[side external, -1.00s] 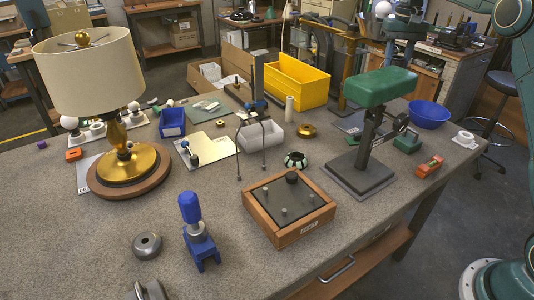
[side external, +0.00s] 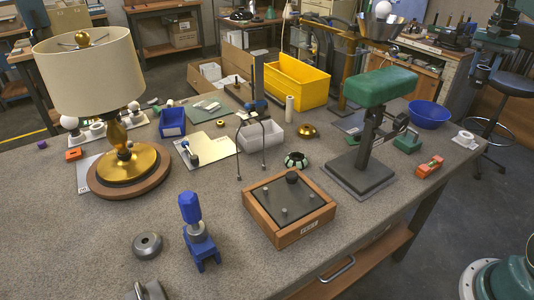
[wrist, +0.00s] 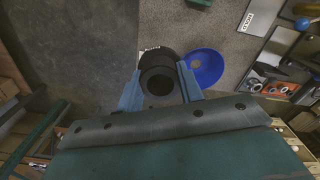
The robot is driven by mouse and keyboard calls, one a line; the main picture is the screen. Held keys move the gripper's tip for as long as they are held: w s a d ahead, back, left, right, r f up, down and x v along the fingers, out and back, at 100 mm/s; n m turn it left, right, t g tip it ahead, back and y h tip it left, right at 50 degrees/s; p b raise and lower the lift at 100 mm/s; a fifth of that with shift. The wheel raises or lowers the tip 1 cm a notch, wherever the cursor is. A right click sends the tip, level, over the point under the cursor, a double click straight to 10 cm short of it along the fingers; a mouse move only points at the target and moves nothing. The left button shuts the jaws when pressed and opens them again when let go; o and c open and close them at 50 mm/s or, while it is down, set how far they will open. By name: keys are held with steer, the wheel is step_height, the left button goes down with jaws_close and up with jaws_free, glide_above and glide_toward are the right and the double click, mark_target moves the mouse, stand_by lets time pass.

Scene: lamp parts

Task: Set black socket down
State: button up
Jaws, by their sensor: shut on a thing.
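In the wrist view, my gripper (wrist: 160,92) is shut on the black socket (wrist: 158,62), with one blue-grey finger on each side. The socket is a dark, hollow round piece, and I look into its open bore. A blue bowl (wrist: 205,68) shows just right of the socket in this view. Whether the socket touches anything below is not clear.
In the side view, the blue bowl (side external: 428,115) stands at the table's right end, near a white roll (side external: 463,138). A green-padded stand (side external: 378,88) and a red tool (side external: 429,167) are to its left and front. A stool (side external: 506,85) stands beyond the table edge.

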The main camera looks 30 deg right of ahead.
mark_target(477, 81)
steer(key=shift+f, duration=1.95)
step_height(477, 81, down, 20)
steer(key=shift+r, duration=0.2)
steer(key=shift+f, duration=0.15)
steer(key=o, duration=1)
step_height(477, 81, up, 14)
steer(key=shift+s+f, duration=0.1)
